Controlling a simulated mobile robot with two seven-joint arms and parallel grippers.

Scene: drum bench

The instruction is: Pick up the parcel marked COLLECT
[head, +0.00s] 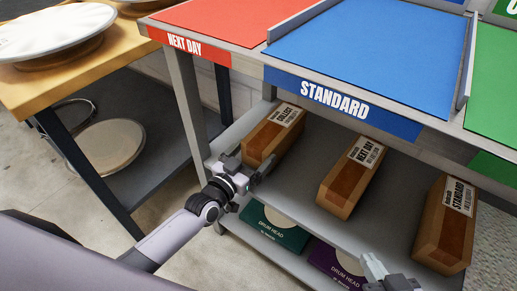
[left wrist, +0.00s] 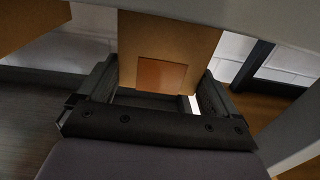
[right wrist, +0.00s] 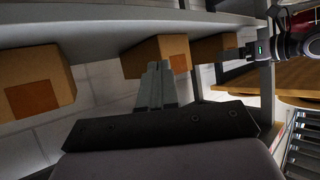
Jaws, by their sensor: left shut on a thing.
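The parcel marked COLLECT (head: 268,143) is a brown box with a white label, at the left end of the shelf under the sorting trays. My left gripper (head: 246,170) is shut on its near end, and in the left wrist view the box end (left wrist: 160,50) with an orange-brown patch stands between the two fingers. Whether the box is clear of the shelf cannot be told. My right gripper (head: 375,268) is in front of the shelf at lower right. In the right wrist view its fingers (right wrist: 158,84) are together and empty.
The parcels marked NEXT DAY (head: 346,182) and STANDARD (head: 446,222) stand on the same shelf (head: 305,200). Green (head: 275,228) and purple (head: 335,264) DRUM HEAD boxes lie below. The red (head: 215,18) and blue (head: 370,50) trays overhang. A wooden bench (head: 85,75) is at left.

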